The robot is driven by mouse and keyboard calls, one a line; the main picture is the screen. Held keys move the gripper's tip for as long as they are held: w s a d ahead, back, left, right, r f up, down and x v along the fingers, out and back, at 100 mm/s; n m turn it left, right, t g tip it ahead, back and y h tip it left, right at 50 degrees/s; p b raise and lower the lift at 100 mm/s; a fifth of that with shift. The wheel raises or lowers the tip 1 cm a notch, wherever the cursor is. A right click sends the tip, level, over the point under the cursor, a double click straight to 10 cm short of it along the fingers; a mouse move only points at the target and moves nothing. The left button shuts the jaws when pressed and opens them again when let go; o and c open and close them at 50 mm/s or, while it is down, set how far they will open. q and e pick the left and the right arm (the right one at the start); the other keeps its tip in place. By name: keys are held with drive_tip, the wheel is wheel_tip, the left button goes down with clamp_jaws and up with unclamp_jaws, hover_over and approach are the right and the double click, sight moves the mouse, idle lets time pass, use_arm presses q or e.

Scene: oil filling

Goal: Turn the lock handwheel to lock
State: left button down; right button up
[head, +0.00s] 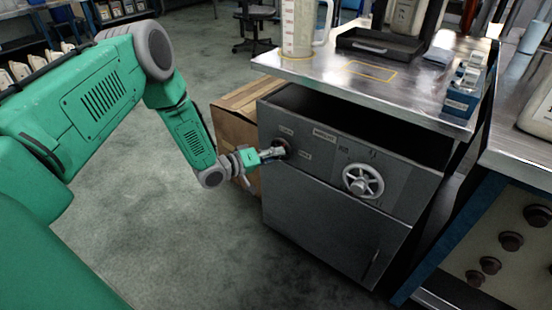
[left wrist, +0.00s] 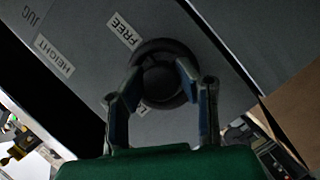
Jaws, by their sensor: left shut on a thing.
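The lock handwheel (head: 281,145) is a small dark round wheel at the upper left of the grey cabinet's front. In the left wrist view the dark handwheel (left wrist: 165,47) sits between a label reading FREE (left wrist: 123,30) and a partly hidden label beginning with L (left wrist: 141,110). My left gripper (head: 274,153) reaches it from the left. In the left wrist view its two fingers (left wrist: 159,80) are shut on the handwheel's middle, one on each side. The wheel's exact turn is hard to read. My right gripper is not in view.
A silver spoked handwheel (head: 363,180) is on the cabinet front (head: 335,215) to the right. The metal top (head: 320,68) above holds a clear jug (head: 300,30) and a black tray (head: 370,46). A cardboard box (head: 228,125) stands behind the left gripper. Open floor lies to the left.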

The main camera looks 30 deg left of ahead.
use_arm(q)
drive_tip(key=shift+a+n+t+h+b, duration=0.2)
drive_tip(key=shift+n+t+h+b, duration=0.1)
drive_tip(key=shift+n+b, duration=0.55)
drive_tip(key=shift+a+n+t+h+b, duration=0.25)
drive_tip(key=shift+n+b, duration=0.25)
drive_tip(key=shift+n, duration=0.65)
drive_tip(key=c, duration=1.2)
unclamp_jaws()
drive_tip(key=shift+o, duration=0.2)
drive_tip(key=shift+f, duration=0.15)
drive_tip(key=shift+s, duration=0.15)
